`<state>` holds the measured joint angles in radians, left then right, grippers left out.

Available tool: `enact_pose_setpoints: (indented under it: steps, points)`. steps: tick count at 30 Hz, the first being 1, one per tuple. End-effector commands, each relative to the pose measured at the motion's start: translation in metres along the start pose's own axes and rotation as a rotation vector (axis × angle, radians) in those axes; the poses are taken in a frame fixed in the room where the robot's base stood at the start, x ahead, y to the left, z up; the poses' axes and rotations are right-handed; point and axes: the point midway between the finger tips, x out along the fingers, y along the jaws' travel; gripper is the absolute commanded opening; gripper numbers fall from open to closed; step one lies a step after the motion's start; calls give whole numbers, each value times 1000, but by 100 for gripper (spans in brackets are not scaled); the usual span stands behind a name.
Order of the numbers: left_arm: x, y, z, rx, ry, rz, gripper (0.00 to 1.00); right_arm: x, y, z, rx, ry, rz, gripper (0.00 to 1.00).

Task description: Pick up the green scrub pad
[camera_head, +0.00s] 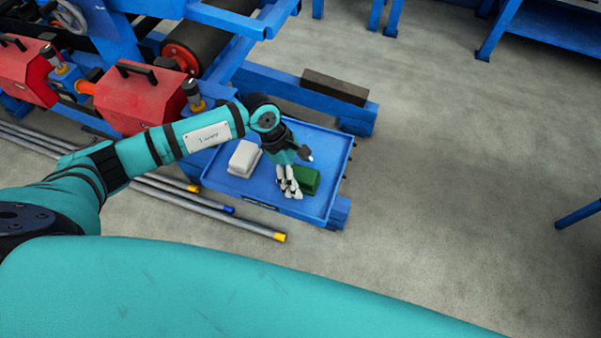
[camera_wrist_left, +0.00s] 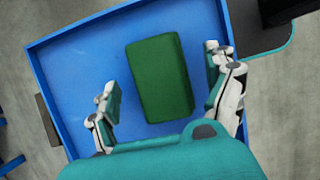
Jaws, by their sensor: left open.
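The green scrub pad (camera_head: 307,180) lies in the blue tray (camera_head: 330,150), towards its right front side in the head view. In the left wrist view the pad (camera_wrist_left: 160,77) is a dark green block, slightly tilted, between the two fingers. My left gripper (camera_head: 290,188) is above the tray, beside the pad's left edge in the head view. In the left wrist view the gripper (camera_wrist_left: 164,78) is open, with a finger on each side of the pad and a visible gap to each. Whether the fingertips reach down to the pad's height I cannot tell. My right gripper is not in view.
A pale grey block (camera_head: 244,158) lies in the tray, left of my gripper. A dark bar (camera_head: 335,87) sits on the blue frame behind. Red machine parts (camera_head: 142,98) and several metal rods (camera_head: 215,212) are at the left. The floor to the right is largely clear.

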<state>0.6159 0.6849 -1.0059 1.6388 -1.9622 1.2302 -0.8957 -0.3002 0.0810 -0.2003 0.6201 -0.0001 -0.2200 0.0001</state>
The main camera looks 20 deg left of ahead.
Motion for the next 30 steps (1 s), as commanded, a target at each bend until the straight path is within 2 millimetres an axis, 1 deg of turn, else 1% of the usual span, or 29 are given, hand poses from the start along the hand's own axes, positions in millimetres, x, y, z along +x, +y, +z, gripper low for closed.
enact_pose_setpoints:
  steps: [3, 9, 24, 25, 30]
  points:
    - [7, 0, 0, 0, 0, 1, 87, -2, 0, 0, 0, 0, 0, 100]
    - [8, 0, 0, 1, 1, 1, 87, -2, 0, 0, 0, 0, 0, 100]
    - [7, 0, 0, 1, 0, 1, 21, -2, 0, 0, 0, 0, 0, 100]
    - [7, 0, 0, 1, 0, 1, 18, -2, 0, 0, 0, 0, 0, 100]
    - [7, 0, 0, 1, 0, 1, 18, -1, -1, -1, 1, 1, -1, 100]
